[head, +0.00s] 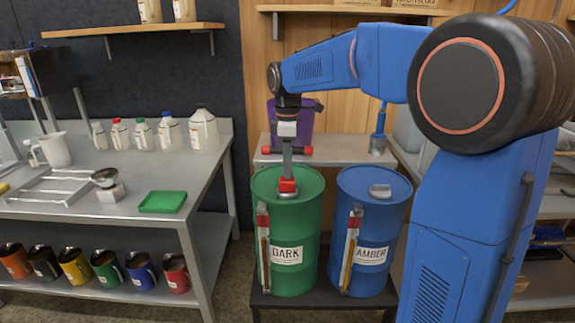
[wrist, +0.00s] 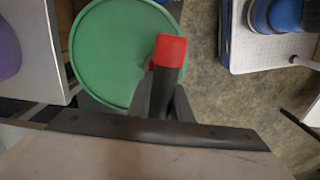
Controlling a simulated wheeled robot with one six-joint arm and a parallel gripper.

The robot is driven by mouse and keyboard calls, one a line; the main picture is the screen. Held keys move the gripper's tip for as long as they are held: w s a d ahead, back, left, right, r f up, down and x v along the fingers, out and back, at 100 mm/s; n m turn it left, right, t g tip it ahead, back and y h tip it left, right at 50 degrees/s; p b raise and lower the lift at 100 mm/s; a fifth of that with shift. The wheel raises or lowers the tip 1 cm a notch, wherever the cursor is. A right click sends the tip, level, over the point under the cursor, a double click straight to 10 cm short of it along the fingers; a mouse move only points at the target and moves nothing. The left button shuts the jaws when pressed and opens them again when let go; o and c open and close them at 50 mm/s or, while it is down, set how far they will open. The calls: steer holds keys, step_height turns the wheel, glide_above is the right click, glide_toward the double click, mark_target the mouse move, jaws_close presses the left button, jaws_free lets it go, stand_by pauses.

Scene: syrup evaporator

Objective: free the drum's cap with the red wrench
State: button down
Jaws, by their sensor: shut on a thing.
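The green drum (head: 308,223), labelled DARK, stands beside the blue drum (head: 387,222), labelled AMBER. My gripper (head: 288,145) is over the green drum, shut on the red wrench (head: 288,186). The wrench is upright, with a red-ended crossbar, a grey shaft and a red lower end. That lower end is at the drum's top, over a grey cap it mostly hides; how far it sits on the cap I cannot tell. The wrist view shows a red end of the wrench (wrist: 172,48) over the green lid (wrist: 105,50). The blue drum's grey cap (head: 380,190) is in plain view.
A steel bench (head: 100,207) at left holds several bottles, a green tray (head: 162,201) and a white jug (head: 55,150). Several coloured mugs stand below it. A purple container (head: 300,118) is behind the green drum. Both drums stand on a low dark stand (head: 322,300).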

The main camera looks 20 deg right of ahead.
steer(key=n, duration=0.5)
steer(key=shift+n, duration=0.4)
steer(key=n, duration=0.4)
steer(key=shift+n, duration=0.8)
steer(key=n, duration=0.2)
steer(key=shift+n, duration=0.4)
steer(key=n, duration=0.3)
steer(key=shift+w, duration=0.1)
